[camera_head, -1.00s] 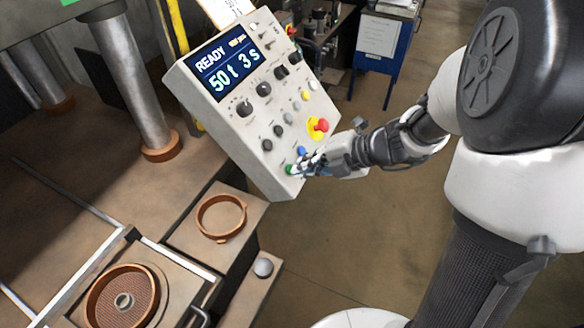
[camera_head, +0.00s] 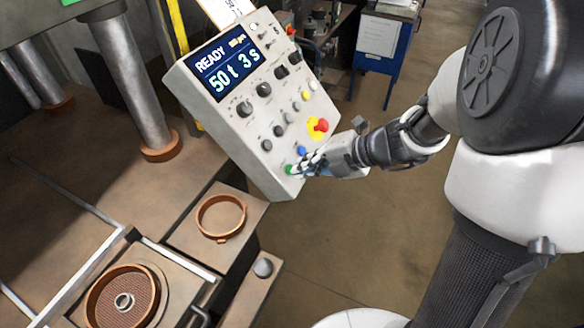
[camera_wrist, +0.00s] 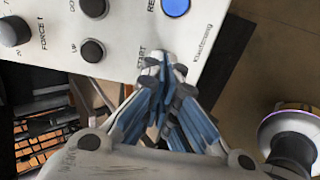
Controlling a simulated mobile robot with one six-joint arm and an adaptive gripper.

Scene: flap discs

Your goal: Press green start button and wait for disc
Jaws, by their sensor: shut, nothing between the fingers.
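The control panel (camera_head: 222,118) is a tilted light-grey box with a lit display (camera_head: 224,69) reading "READY 50 t 3 s". The green start button (camera_head: 289,170) is at its lower right corner. My gripper (camera_head: 297,169) is shut and empty, its tips right at the green button. In the wrist view my gripper (camera_wrist: 160,66) covers the spot beside the "START" lettering, so the button is hidden there. I cannot tell whether the button is pressed in. A mesh disc (camera_head: 103,297) lies in a round brown mould at lower left.
A blue button (camera_head: 302,151) sits just above the green one, also seen in the wrist view (camera_wrist: 176,7). A red emergency stop (camera_head: 321,125) is higher up. An orange ring (camera_head: 221,217) lies on a ledge below. The floor at right is open.

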